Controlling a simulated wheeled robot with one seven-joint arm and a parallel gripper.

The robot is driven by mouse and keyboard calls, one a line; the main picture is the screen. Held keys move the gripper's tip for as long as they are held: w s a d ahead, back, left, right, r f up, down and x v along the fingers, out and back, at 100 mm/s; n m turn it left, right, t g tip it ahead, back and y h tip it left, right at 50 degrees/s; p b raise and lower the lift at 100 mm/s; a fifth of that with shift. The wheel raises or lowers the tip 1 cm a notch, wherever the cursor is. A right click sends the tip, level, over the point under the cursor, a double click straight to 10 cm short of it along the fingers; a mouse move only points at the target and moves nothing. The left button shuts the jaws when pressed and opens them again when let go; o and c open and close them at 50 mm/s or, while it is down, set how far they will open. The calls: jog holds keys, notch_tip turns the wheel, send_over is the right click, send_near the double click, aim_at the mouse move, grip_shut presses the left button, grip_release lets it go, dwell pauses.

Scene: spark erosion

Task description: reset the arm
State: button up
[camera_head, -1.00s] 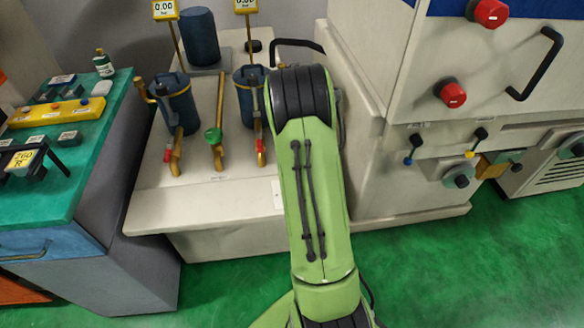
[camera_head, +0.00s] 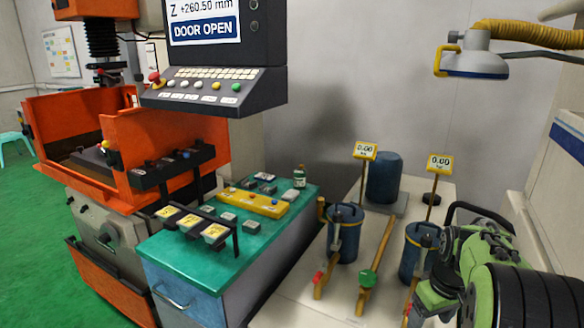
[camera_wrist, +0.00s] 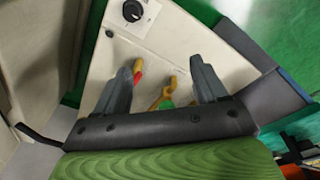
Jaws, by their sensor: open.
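My gripper (camera_wrist: 164,84) is open in the wrist view, with its two grey fingers spread apart and nothing between them. Beyond the fingers lies the pale top of the filter unit (camera_wrist: 150,50), with brass pipes, a red handle (camera_wrist: 138,78) and a green handle (camera_wrist: 166,103). In the head view my green and black arm (camera_head: 500,290) is bent at the lower right, close to the right blue canister (camera_head: 419,250). Whether it touches the canister I cannot tell.
A teal-topped cabinet (camera_head: 180,250) with a yellow bar (camera_head: 253,203) stands left of the filter unit. An orange machine tank (camera_head: 165,135) and a console reading DOOR OPEN (camera_head: 206,28) are further left.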

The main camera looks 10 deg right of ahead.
jog(key=s+a+r+t+p, duration=0.2)
jog(key=s+a+r+p, duration=0.1)
jog(key=s+a+r, duration=0.8)
jog(key=s+a+r+m+t+p, duration=0.1)
jog(key=s+a+t, duration=0.1)
jog(key=s+a, duration=0.5)
jog(key=shift+s+a+r+m, duration=0.2)
jog(key=shift+s+r+m, duration=0.15)
jog(key=shift+s, duration=0.4)
